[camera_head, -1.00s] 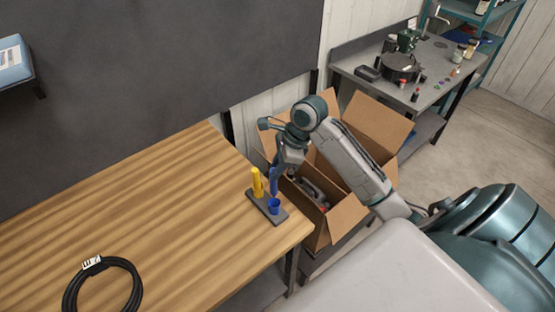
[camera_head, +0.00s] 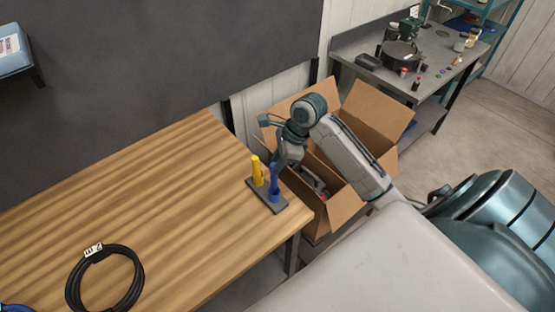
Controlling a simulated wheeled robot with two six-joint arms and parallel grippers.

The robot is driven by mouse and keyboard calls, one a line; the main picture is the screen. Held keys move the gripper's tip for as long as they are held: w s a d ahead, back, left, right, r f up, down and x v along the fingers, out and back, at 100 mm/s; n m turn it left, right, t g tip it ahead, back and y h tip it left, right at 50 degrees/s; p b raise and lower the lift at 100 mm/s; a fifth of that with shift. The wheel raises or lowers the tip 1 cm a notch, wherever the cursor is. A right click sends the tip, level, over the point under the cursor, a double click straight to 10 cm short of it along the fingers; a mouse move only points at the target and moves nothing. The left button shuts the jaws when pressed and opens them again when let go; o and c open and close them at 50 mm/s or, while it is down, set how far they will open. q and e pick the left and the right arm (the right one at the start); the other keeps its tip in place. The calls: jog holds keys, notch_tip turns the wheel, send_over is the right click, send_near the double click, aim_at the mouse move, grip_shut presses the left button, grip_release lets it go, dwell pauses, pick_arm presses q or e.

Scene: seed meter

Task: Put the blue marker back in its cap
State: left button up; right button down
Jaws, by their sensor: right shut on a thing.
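The blue marker (camera_head: 274,176) stands upright in my right gripper (camera_head: 277,166), which is shut on its upper part. The marker's lower end meets the blue cap (camera_head: 275,197) in the picture; I cannot tell how far it sits inside. The cap stands on the dark holder (camera_head: 257,198) near the table's right corner. A yellow marker (camera_head: 257,171) stands upright in the same holder, to the left of the blue one. My left gripper is not in view.
The wooden table (camera_head: 150,200) is mostly clear. A coiled black cable (camera_head: 72,291) lies at its front left. An open cardboard box (camera_head: 345,205) stands just beyond the table's right edge, under my right arm. A grey workbench (camera_head: 440,55) is farther back.

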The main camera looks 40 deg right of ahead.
jog(key=shift+f, duration=2.4)
dwell(1.8)
jog(key=c, duration=1.2)
grip_release()
jog(key=b+v, duration=0.2)
jog(key=v, duration=0.8)
jog(key=shift+d+r, duration=0.25)
jog(key=shift+r, duration=0.1)
